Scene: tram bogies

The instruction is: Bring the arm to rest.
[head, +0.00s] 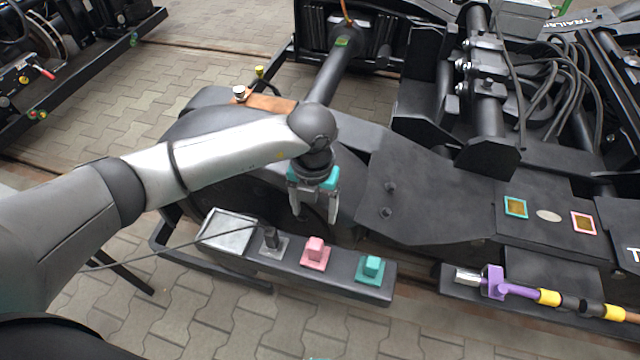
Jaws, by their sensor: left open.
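My left arm comes in from the left and reaches over the dark bogie frame (430,195). My left gripper (315,212) points down with teal parts at its wrist. It is open, with nothing visible between its fingers. My right gripper does not show.
A grey metal tray (228,232) sits at the shelf's left end. Teal-framed (515,207) and pink-framed (583,222) squares lie on the bogie at right. A purple clamp (495,283) holds a cable below them. A thin black cable runs past the tray. Paving at the front is clear.

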